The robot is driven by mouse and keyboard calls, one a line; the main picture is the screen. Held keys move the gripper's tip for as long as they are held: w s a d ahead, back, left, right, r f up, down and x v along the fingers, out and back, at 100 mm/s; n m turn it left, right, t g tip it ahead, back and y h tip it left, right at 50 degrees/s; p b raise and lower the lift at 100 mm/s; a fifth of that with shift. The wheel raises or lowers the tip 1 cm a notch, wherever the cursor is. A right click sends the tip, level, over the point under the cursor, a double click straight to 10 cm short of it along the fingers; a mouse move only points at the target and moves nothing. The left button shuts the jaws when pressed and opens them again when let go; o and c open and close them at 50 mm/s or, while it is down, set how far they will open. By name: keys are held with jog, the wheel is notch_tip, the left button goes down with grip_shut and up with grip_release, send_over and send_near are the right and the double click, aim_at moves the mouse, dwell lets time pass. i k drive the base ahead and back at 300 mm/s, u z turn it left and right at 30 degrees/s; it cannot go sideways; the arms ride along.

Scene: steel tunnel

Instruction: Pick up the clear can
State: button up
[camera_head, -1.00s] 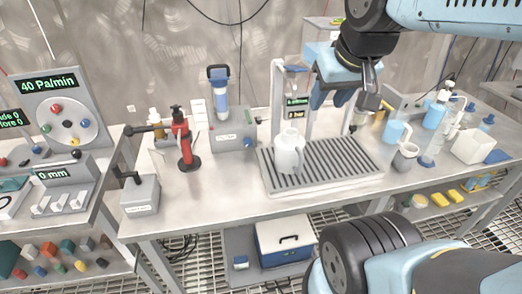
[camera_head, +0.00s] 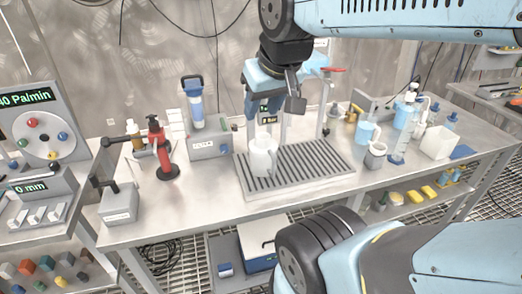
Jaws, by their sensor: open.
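A whitish, translucent can with a handle (camera_head: 263,160) stands upright on the slatted grey drip tray (camera_head: 318,178) in the middle of the bench; I take it to be the clear can. My gripper (camera_head: 267,112) is just above and behind the can in the picture, with its fingers pointing down. It is open and holds nothing that I can see. The gap between the fingers and the can's top is hard to judge. My wrist hides part of the dispenser behind.
A red hand pump (camera_head: 160,150) and a grey filter unit (camera_head: 207,143) stand to the left. A light-blue jug (camera_head: 367,131), a grey mug (camera_head: 376,156) and a white box (camera_head: 438,143) stand to the right.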

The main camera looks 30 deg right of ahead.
aim_at(263, 149)
jog(key=z, duration=0.05)
jog(key=k, duration=1.4)
jog(key=z, duration=0.75)
jog(key=i, duration=1.5)
